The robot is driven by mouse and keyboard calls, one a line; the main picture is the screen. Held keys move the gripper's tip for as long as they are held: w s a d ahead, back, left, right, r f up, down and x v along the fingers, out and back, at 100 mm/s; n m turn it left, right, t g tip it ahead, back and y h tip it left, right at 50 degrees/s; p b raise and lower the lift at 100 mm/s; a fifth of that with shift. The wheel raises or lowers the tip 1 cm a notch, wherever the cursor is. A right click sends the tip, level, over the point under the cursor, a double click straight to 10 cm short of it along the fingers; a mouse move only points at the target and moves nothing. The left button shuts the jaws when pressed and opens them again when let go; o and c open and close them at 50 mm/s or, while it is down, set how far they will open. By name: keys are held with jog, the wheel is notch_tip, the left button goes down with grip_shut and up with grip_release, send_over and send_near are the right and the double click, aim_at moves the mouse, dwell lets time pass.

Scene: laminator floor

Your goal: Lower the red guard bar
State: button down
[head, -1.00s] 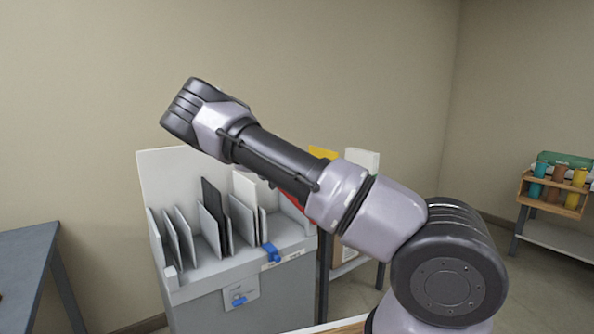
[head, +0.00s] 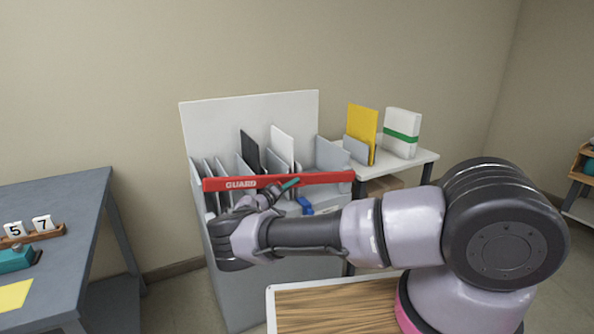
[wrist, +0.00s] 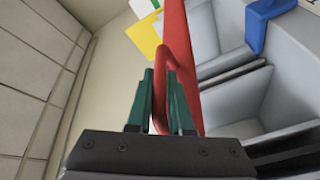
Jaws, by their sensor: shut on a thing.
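The red guard bar (head: 325,178), marked GUARD, lies nearly level across the front of the grey slotted machine (head: 190,140) in the head view. In the wrist view the bar (wrist: 182,50) runs up the picture, with a red loop handle (wrist: 162,58) on its side. My gripper (head: 291,184) is at the middle of the bar. In the wrist view its teal fingers (wrist: 160,85) stand on both sides of the handle and are shut on it. The left end of the bar shows. Whether it rests on anything there I cannot tell.
Upright dividers and sheets stand in the machine behind the bar, with a blue latch (head: 305,205) at its front. A side table (head: 425,155) holds a yellow folder (head: 362,130) and a white pack (head: 401,133). A grey table (head: 75,200) is at left.

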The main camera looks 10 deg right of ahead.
notch_tip(320, 180, down, 6)
jog(key=t+h, duration=0.1)
jog(key=shift+s+a+n+t, duration=0.2)
jog(key=shift+n+t, duration=0.1)
jog(key=shift+n, duration=0.1)
jog(key=shift+f, duration=0.2)
jog(key=c, duration=1.1)
grip_release()
jog(key=shift+w+f, duration=0.1)
jog(key=shift+f, duration=0.05)
jog(key=shift+r, duration=0.2)
jog(key=shift+a, duration=0.1)
jog(key=v, duration=1)
jog(key=shift+s+a+f, duration=0.15)
jog(key=shift+s+a, duration=0.05)
jog(key=shift+a, duration=0.05)
